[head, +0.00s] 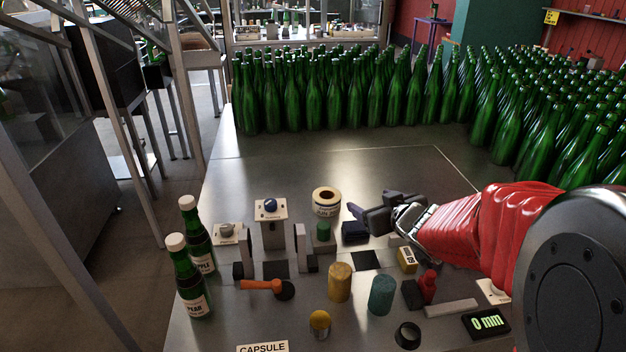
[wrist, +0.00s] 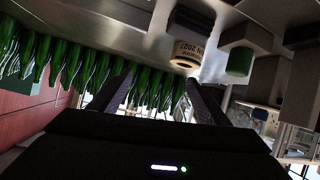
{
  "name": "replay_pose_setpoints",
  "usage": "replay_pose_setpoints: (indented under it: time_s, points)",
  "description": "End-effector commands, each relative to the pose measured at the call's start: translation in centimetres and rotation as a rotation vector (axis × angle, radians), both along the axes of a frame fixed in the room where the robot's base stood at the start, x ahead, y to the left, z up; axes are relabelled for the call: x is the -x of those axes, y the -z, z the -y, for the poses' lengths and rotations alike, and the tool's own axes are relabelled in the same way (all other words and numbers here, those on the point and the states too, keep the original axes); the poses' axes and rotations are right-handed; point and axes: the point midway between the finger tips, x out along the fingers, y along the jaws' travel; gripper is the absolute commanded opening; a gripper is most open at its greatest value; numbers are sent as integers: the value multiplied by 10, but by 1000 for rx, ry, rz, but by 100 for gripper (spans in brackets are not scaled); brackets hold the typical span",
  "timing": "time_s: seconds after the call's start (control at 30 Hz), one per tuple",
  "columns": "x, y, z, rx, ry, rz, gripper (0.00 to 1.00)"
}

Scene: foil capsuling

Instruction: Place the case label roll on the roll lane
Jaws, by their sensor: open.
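The case label roll (head: 326,200) is a cream ring with a brown core and dark print on its side. It stands upright with its hole facing up, behind a small green cylinder (head: 323,231). It also shows near the top of the wrist view (wrist: 193,48). My gripper (head: 352,220) is open and empty, just right of the roll and apart from it. Its two dark fingers also show in the wrist view (wrist: 160,82), with nothing between them. I cannot tell which surface is the roll lane; a dark patch (head: 366,260) lies in front of my gripper.
Yellow (head: 339,282) and teal (head: 382,295) cylinders stand in front. Two capped bottles (head: 189,275) stand at the left edge. Many green bottles (head: 330,95) fill the back. The table (head: 330,160) behind the roll is clear.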

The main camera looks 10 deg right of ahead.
Motion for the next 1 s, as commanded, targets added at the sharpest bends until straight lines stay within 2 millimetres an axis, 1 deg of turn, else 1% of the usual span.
replay_pose_setpoints:
  time_s: [0.03, 0.1, 0.3, 0.43, 0.77, 0.87, 1.0]
  points:
    - [-4, 10, -3, -25, -36, 1, 70]
    - [-8, 20, -10, -59, -89, 7, 70]
    - [-9, 36, -26, -136, -191, 12, 70]
    - [-8, 39, -29, -153, -213, 14, 70]
    - [-9, 39, -30, -153, -215, 14, 70]
    - [-13, 41, -32, -152, -216, 14, 70]
    - [-25, 47, -37, -154, -216, 13, 70]
